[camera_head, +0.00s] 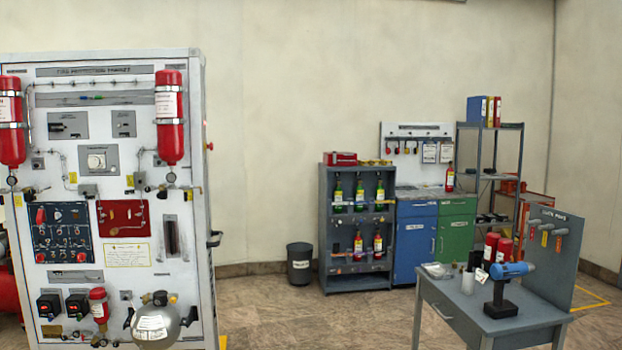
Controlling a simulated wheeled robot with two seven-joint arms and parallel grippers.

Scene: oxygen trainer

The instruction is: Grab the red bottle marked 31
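Several red bottles are in view, and I cannot read a 31 on any of them. Two red bottles (497,248) stand close together on the grey worktable at the right. One red bottle with a pale label (450,177) stands on top of the green cabinet. Two red bottles (358,245) (378,243) stand on the lower shelf of the grey rack. Large red cylinders (169,118) (11,121) are strapped to the white trainer panel, and a small red one (98,305) sits low on it. Neither of my grippers shows.
The worktable (448,300) also holds a blue drill (508,285). A dark bin (300,264) stands left of the grey rack (328,225). A blue cabinet (414,240) and open shelving are at the back. Floor between panel and worktable is clear.

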